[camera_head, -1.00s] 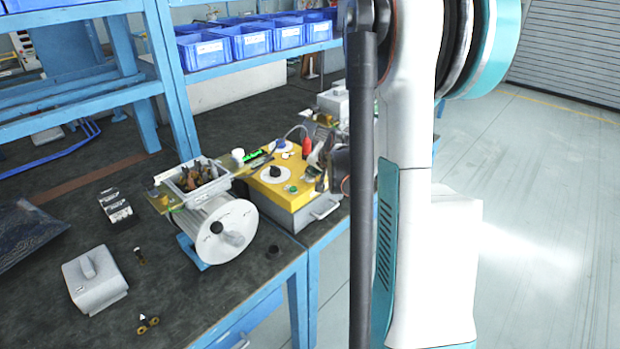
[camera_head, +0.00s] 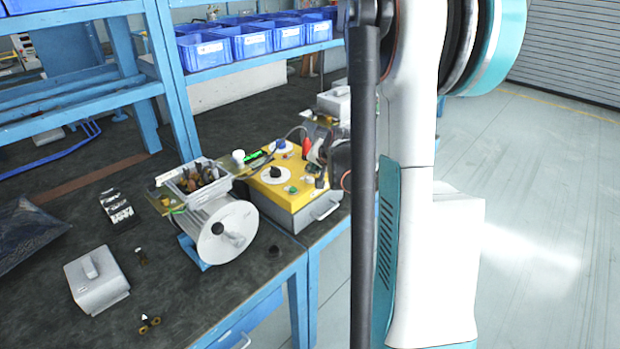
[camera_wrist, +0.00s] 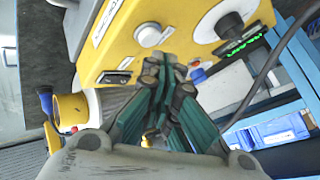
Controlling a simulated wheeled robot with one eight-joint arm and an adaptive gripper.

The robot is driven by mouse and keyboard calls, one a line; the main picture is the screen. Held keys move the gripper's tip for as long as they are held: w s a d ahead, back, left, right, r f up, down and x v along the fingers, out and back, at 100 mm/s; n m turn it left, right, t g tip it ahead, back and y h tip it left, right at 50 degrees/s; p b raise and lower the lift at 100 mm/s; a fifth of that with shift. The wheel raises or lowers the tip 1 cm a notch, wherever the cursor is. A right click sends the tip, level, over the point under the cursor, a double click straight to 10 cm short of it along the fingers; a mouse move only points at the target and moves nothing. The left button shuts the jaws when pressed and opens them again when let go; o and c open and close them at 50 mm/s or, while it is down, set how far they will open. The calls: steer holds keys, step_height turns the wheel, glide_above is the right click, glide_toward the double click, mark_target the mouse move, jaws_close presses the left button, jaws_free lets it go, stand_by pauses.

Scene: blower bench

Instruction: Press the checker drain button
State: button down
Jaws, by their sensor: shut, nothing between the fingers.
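The checker (camera_head: 293,175) is a grey box with a yellow top at the bench's right edge. Its top carries dials, small buttons and a red plug. In the wrist view its yellow panel (camera_wrist: 112,52) fills the upper middle, with a white round button (camera_wrist: 150,35), a dial (camera_wrist: 220,22) and a black switch (camera_wrist: 115,77). My gripper (camera_wrist: 168,68) is shut and empty, its tips in front of the panel just below the white button; contact cannot be told. No drain label is readable. In the head view my arm hides most of my gripper.
A white spool (camera_head: 225,234) with a parts tray (camera_head: 190,200) on it stands left of the checker. A grey box (camera_head: 97,282) and small parts lie at the front left. Blue bins (camera_head: 250,40) line a shelf behind. Bare bench (camera_head: 190,290) lies in front of the spool.

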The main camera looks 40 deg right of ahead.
mark_target(313, 177)
steer(key=shift+r+p, duration=1.8)
steer(key=shift+r, duration=0.75)
